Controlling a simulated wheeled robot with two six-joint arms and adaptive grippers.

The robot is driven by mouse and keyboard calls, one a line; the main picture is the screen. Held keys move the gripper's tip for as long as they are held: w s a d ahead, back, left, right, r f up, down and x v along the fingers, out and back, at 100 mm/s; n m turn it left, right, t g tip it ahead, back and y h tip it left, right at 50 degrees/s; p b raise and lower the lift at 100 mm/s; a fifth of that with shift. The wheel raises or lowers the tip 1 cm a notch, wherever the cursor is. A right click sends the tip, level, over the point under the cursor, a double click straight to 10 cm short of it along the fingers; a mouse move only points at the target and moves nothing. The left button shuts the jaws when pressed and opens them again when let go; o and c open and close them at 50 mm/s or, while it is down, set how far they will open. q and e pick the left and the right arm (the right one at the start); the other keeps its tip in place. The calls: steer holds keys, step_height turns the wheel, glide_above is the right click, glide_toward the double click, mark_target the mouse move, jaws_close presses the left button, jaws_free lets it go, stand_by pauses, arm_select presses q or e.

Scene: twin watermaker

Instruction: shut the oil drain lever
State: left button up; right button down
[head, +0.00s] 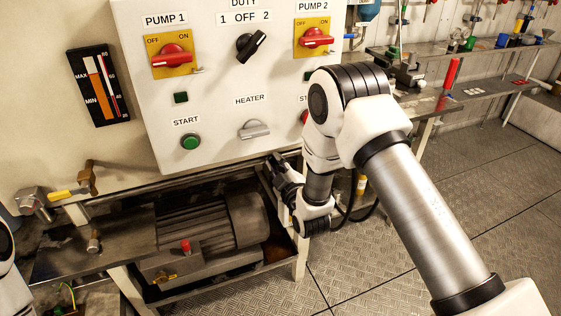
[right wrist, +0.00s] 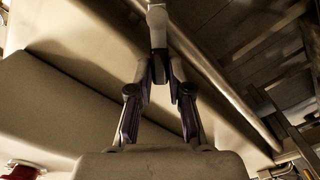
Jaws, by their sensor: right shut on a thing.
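My right gripper (head: 276,163) is just below the lower edge of the white control panel, above the right end of the motor stand. In the right wrist view its fingers (right wrist: 160,72) are closed on a pale grey bar (right wrist: 157,28) with a rounded end. This bar is lever-like, but I cannot tell whether it is the oil drain lever; in the head view the gripper hides it. A yellow-handled lever (head: 68,193) sits on a pipe at the left. A small yellow handle (head: 165,277) is low on the motor unit. My left gripper is out of view.
The control panel (head: 225,150) with red pump switches hangs close above the right gripper. A motor (head: 205,222) lies on a metal frame below. A level gauge (head: 98,85) is on the left wall. The plate floor (head: 470,200) at the right is open, with a bench behind.

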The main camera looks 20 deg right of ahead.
steer(key=shift+a+f+n+b, duration=0.3)
steer(key=shift+f+n, duration=0.25)
steer(key=shift+n, duration=0.85)
steer(key=shift+a+f+n+b, duration=0.25)
steer(key=shift+f+n, duration=0.35)
steer(key=shift+n, duration=0.8)
steer(key=shift+a+f+n+b, duration=0.25)
steer(key=shift+f+n, duration=0.3)
steer(key=shift+n, duration=0.85)
steer(key=c, duration=1.1)
jaws_free()
steer(key=shift+s+f, duration=0.1)
steer(key=s, duration=1.1)
steer(key=shift+s+a, duration=0.2)
steer(key=shift+s, duration=0.2)
